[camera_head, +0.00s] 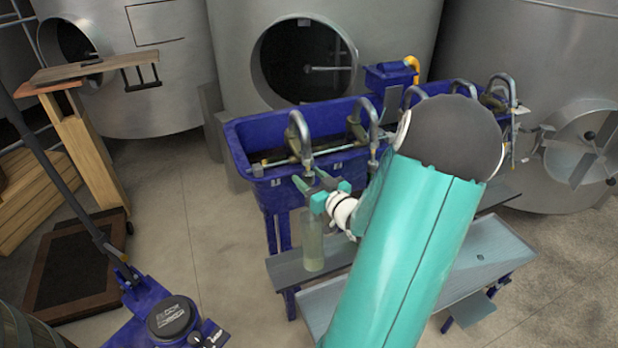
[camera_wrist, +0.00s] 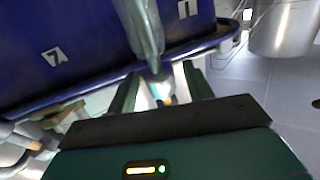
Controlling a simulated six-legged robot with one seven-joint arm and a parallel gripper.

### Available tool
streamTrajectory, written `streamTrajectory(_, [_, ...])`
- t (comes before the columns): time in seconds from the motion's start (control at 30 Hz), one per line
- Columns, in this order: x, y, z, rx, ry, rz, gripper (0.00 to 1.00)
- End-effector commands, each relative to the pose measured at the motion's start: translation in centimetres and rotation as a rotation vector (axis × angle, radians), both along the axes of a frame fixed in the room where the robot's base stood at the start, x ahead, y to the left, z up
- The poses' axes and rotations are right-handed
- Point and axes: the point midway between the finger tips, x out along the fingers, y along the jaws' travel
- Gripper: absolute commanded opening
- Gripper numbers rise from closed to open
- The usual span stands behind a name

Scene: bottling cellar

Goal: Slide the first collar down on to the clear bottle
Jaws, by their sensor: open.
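The clear bottle (camera_head: 313,243) stands upright on the grey shelf below the first curved spout (camera_head: 302,132) in the head view. My gripper (camera_head: 311,186) is open just above the bottle, with its teal fingers near the lower end of that spout. In the wrist view, a greyish tube (camera_wrist: 147,35) with a pale, orange-tipped end comes down between the open fingers of my gripper (camera_wrist: 160,92). Space shows on both sides of it. I cannot clearly make out the first collar as a separate part, and the bottle is not clearly seen in the wrist view.
The blue filler trough (camera_head: 240,150) carries several curved spouts along its rim. The grey shelf (camera_head: 285,268) runs below, with a lower tray (camera_head: 315,298) in front. Large steel tanks (camera_head: 225,40) stand behind. Open floor (camera_head: 200,215) lies to the left.

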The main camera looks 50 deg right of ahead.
Motion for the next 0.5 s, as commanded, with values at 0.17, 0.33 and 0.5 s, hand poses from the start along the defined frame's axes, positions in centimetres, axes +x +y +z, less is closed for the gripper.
streamTrajectory(0.17, [0.53,-0.14,0.01,0.000,0.000,0.001,0.51])
streamTrajectory(0.33, [0.49,-0.13,0.01,0.000,0.000,0.001,0.49])
streamTrajectory(0.5, [0.47,-0.12,0.01,0.000,0.000,0.001,0.22])
